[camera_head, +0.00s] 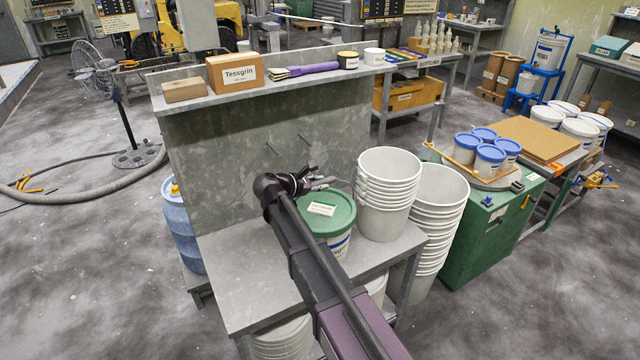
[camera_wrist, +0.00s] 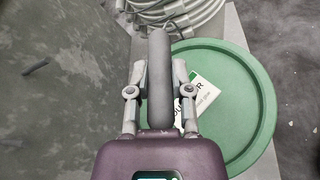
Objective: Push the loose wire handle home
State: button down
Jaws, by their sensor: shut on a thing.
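My gripper (camera_head: 322,184) is above the bench, over the back-left part of a pail's green lid (camera_head: 342,212). In the wrist view, the fingers (camera_wrist: 158,78) are shut on a dark grey cylinder (camera_wrist: 158,50) that points away from the palm. I cannot tell whether this cylinder is part of a wire handle. The green lid (camera_wrist: 237,125) lies below and to the right of the cylinder, its white label partly hidden by my gripper.
A stack of white pails (camera_head: 388,195) stands on the bench right of the lidded pail; its rims (camera_wrist: 185,12) show at the wrist view's top. A grey back panel (camera_head: 225,160) and a shelf with a Tessgrin box (camera_head: 235,73) rise behind. The bench's front left (camera_head: 245,290) is clear.

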jog(key=shift+c, duration=2.2)
grip_release()
jog(key=shift+r, duration=0.25)
notch_tip(320, 180, up, 8)
jog(key=p, duration=0.8)
jog(key=shift+d, duration=0.1)
